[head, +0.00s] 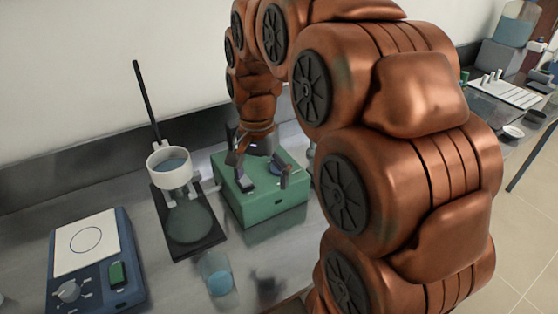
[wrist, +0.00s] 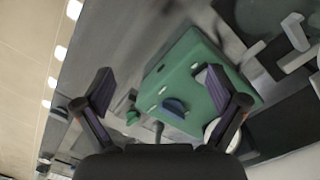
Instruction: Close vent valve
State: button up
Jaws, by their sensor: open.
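A green box (head: 262,212) stands on the bench; it also fills the middle of the wrist view (wrist: 188,62). A blue knob (head: 277,169) is on its top face, and it shows between my fingers in the wrist view (wrist: 174,106). A small green knob or fitting (wrist: 132,117) is at the box's edge. I cannot tell for certain which one is the vent valve. My gripper (head: 264,178) is open and empty above the box, one finger on each side of the blue knob in the picture. Contact is not visible. Part of the box top is hidden by my gripper.
A filter funnel (head: 170,166) over a flask stands on a dark base left of the box. A beaker with blue liquid (head: 218,276) is in front. A blue hotplate (head: 90,280) is at the left. Free bench lies around the beaker.

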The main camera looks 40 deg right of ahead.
jog(key=w+d+m, duration=0.2)
jog(key=w+d, duration=0.1)
jog(key=d, duration=0.1)
jog(key=w+d+m, duration=0.3)
jog(key=w+d, duration=0.1)
jog(key=w+d+m, duration=0.2)
jog(key=w+d, duration=0.1)
jog(key=d, duration=0.1)
jog(key=shift+w+f+m+t+b, duration=0.25)
jog(key=shift+m+t+b, duration=0.1)
jog(key=shift+m+t, duration=0.05)
jog(key=shift+w+d+f, duration=0.1)
jog(key=shift+f, duration=0.25)
jog(key=shift+f+p, duration=1.1)
jog(key=shift+f, duration=2.45)
